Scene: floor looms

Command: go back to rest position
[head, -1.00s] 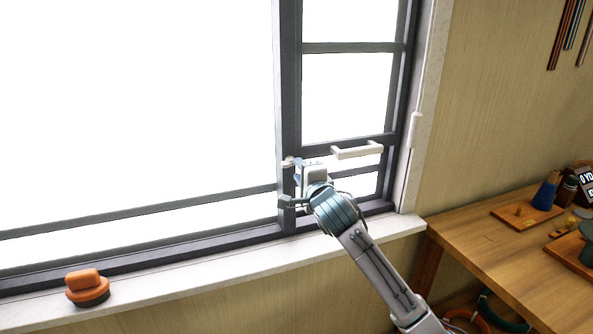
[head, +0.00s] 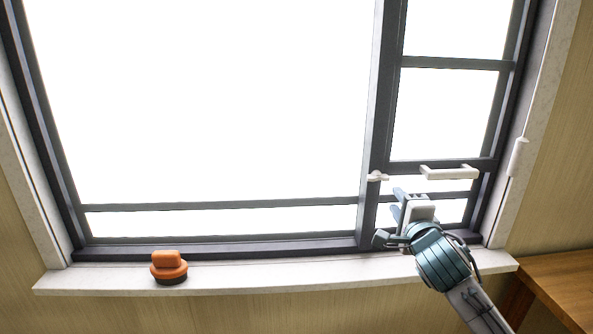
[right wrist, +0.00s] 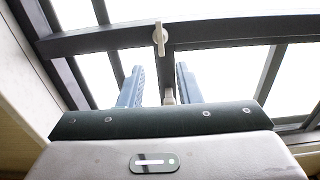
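My right gripper (head: 388,216) is in front of the lower right part of the dark-framed window (head: 225,204), just below a small white latch (head: 377,176). In the right wrist view its two blue fingers (right wrist: 160,88) stand apart with nothing gripped between them; the latch (right wrist: 159,38) shows beyond them. A white bar handle (head: 449,173) sits on the right sash, up and to the right of the gripper. My left gripper does not show in any view.
A pale sill (head: 250,280) runs below the window. An orange and dark round object (head: 168,266) stands on it at left. A wooden table (head: 560,285) is at the lower right. A white cord pull (head: 517,156) hangs on the right of the window.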

